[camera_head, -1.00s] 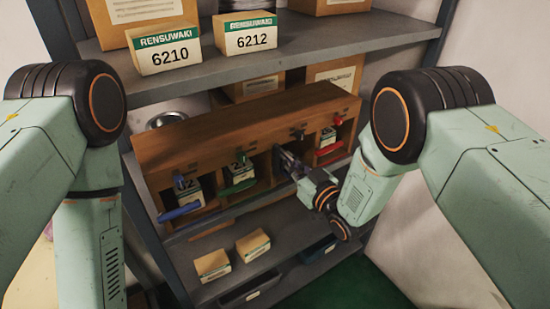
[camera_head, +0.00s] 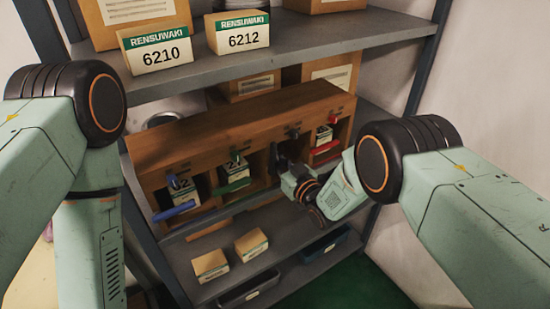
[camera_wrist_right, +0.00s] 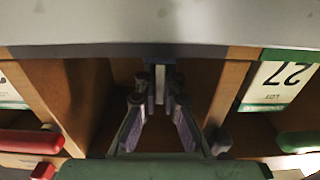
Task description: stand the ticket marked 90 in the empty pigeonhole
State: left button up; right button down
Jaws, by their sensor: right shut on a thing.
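The wooden pigeonhole rack (camera_head: 215,130) stands on the middle shelf, with tickets in its two left compartments and its rightmost one. My right gripper (camera_head: 281,160) reaches into the third compartment from the left, below a dark peg (camera_head: 294,133). In the right wrist view, my right gripper (camera_wrist_right: 158,92) is shut on a thin pale strip, which looks like the ticket (camera_wrist_right: 160,85) seen edge-on inside the compartment (camera_wrist_right: 205,85). Its number cannot be read, and the fingers hide most of it in the head view. My left gripper is out of view; only its arm shows.
Blue (camera_head: 174,211), green (camera_head: 233,186) and red (camera_head: 327,146) bars lie across the fronts of the filled compartments. The upper shelf edge (camera_head: 290,42) overhangs the rack. Two small boxes (camera_head: 251,244) and bins (camera_head: 251,291) are below.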

jog(key=shift+s+a, duration=0.1)
jog(key=shift+a, duration=0.25)
jog(key=c, duration=1.8)
grip_release()
jog(key=shift+a+f, duration=0.1)
jog(key=shift+f, duration=0.05)
jog(key=shift+d, duration=0.35)
jog(key=shift+a+r, duration=0.2)
jog(key=shift+r, duration=0.1)
jog(key=v, duration=1.2)
jog(key=shift+d+f, duration=0.1)
